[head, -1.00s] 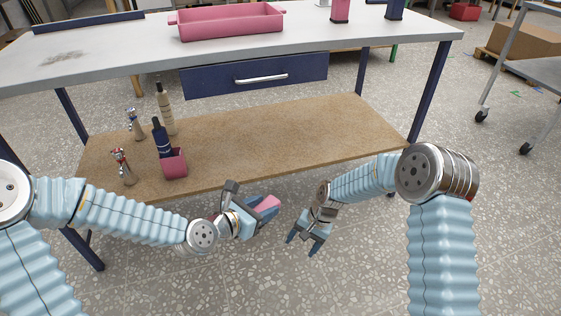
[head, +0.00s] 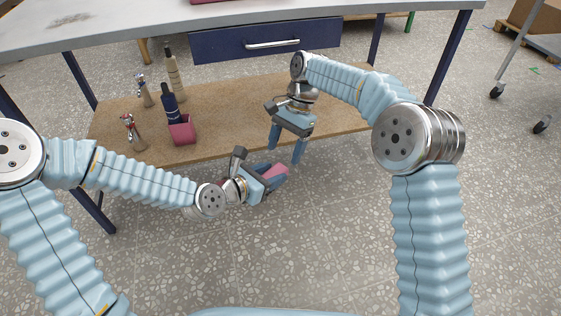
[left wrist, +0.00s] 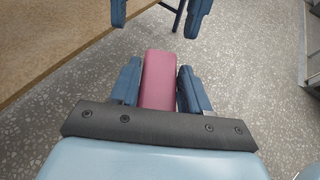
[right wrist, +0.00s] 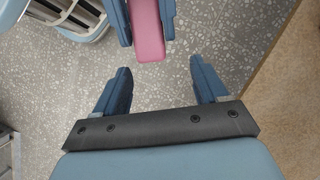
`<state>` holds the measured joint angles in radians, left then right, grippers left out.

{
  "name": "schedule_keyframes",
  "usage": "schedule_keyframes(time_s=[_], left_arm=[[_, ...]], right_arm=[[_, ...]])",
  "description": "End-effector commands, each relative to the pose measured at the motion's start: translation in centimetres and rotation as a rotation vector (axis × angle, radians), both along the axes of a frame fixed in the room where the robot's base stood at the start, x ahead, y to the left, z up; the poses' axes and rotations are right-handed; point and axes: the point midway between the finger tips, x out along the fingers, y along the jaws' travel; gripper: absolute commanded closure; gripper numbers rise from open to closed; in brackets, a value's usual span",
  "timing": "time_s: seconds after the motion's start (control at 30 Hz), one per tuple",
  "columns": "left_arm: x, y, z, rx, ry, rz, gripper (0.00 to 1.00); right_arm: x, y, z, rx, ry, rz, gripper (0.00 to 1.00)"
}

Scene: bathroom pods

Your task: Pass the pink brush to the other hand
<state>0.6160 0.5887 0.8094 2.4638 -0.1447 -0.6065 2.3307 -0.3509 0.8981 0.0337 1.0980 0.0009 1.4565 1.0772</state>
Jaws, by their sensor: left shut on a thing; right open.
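The pink brush (head: 279,171) is held in my left gripper (head: 270,177), in front of the lower shelf. In the left wrist view the pink brush (left wrist: 158,80) lies between the two blue fingers of my left gripper (left wrist: 158,85) and sticks out past them. My right gripper (head: 287,152) is open and empty, pointing down just above and beside the brush. In the right wrist view the brush (right wrist: 148,32) shows ahead, beyond the fingertips of my right gripper (right wrist: 163,78), with the left gripper's fingers on both sides of it. The right fingers are apart from the brush.
A workbench with a blue drawer (head: 265,42) and a brown lower shelf (head: 225,108) stands ahead. The floor in front is clear.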

Motion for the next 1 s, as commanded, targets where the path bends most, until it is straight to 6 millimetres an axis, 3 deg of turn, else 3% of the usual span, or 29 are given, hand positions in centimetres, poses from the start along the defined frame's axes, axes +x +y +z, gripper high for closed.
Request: schedule_keyframes(time_s=[0.1, 0.3, 0.7, 0.77, 1.0], left_arm=[[0.0, 0.0, 0.0, 0.0, 0.0, 0.0, 0.85], [0.0, 0.0, 0.0, 0.0, 0.0, 0.0, 0.85], [0.0, 0.0, 0.0, 0.0, 0.0, 0.0, 0.85], [0.0, 0.0, 0.0, 0.0, 0.0, 0.0, 0.85], [-0.1, -0.1, 0.0, 0.0, 0.0, -0.005, 0.84]], right_arm=[[-0.8, 0.5, -2.3, -0.001, 0.003, 0.001, 0.28], [-1.6, 1.3, -5.0, 0.0, 0.002, 0.0, 0.28], [-1.9, 1.5, -5.9, 0.001, -0.001, 0.001, 0.28], [-1.9, 1.5, -5.9, 0.001, -0.001, 0.001, 0.34], [-1.8, 1.6, -5.8, 0.004, -0.003, 0.0, 0.71]])
